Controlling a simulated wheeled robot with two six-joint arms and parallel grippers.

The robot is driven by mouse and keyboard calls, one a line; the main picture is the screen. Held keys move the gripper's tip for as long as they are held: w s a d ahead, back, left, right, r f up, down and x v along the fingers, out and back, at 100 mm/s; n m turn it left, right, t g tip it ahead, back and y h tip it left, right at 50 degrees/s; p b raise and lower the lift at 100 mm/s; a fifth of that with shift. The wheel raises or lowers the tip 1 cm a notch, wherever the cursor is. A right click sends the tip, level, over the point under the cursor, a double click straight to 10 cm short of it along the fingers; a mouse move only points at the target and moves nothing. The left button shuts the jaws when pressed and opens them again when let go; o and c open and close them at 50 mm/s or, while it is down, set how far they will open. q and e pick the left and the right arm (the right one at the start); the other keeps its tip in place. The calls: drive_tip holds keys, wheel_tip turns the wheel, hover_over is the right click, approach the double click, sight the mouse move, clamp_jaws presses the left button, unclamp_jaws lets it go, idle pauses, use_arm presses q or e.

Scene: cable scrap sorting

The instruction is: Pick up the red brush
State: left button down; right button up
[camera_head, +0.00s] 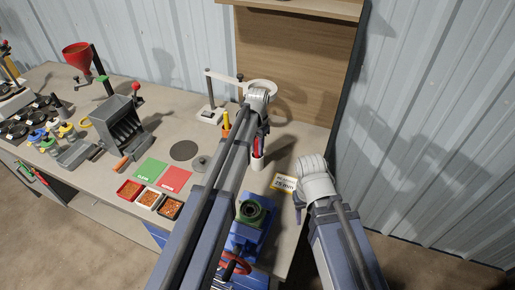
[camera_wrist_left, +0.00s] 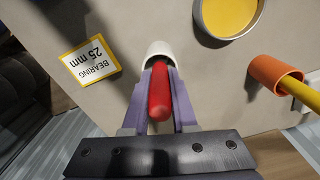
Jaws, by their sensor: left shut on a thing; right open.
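The red brush (camera_wrist_left: 160,92) shows as a red handle between the purple fingers of my left gripper (camera_wrist_left: 160,85), which is shut on it. The handle's far end goes into a white cup (camera_wrist_left: 158,49), so the rest of the brush is hidden. In the head view, my left gripper (camera_head: 262,132) is above the white cup (camera_head: 257,162), with a bit of red showing at the cup's mouth. My right gripper (camera_head: 298,203) is open, low at the right near the bench edge, apart from the brush.
An orange cup with a yellow handle (camera_wrist_left: 285,80) stands beside the white cup. A bearing label card (camera_head: 284,183) lies nearby. A ring stand (camera_head: 210,113) is behind, a blue vise-like machine (camera_head: 245,235) in front. Small bins and green and red mats lie left.

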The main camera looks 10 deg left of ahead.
sight(257, 138)
use_arm(q)
wheel_tip(257, 138, up, 9)
drive_tip(key=p, duration=0.8)
drive_tip(key=shift+r+p, duration=0.2)
drive_tip(key=shift+p, duration=0.2)
use_arm(e)
wheel_tip(257, 138, up, 9)
drive_tip(key=shift+r, duration=0.2)
use_arm(q)
drive_tip(key=shift+f, duration=0.1)
